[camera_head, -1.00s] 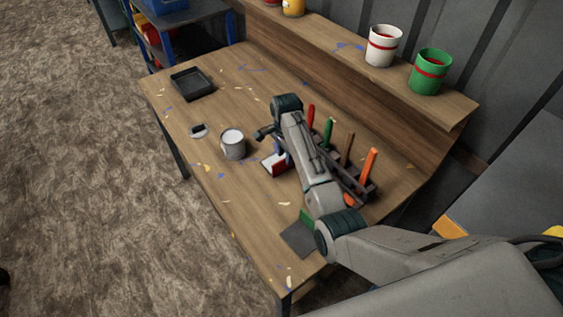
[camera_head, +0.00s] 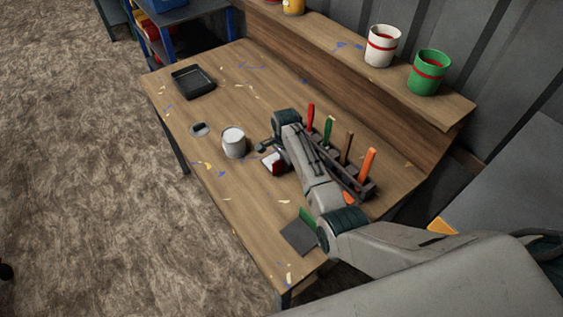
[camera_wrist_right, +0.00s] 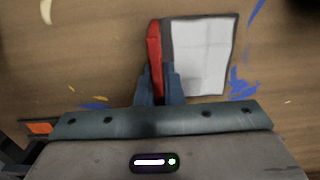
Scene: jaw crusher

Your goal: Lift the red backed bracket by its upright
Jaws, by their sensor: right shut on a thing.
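The red backed bracket shows in the right wrist view, with a red upright (camera_wrist_right: 154,48) and a pale grey flat base (camera_wrist_right: 200,55) to its right. In the head view the bracket (camera_head: 272,162) is small, beside the wrist of my right arm and partly hidden by it. My right gripper (camera_wrist_right: 158,75) is shut on the red upright, with one blue finger on each side. I cannot tell whether the base touches the table. My left gripper is not in view.
The wooden table (camera_head: 225,195) holds a paint can (camera_head: 233,142), a black tray (camera_head: 193,81), a rack of coloured-handled tools (camera_head: 345,165) and a green backed bracket (camera_head: 298,238). A white pot (camera_head: 382,45) and a green pot (camera_head: 429,71) stand on the shelf behind.

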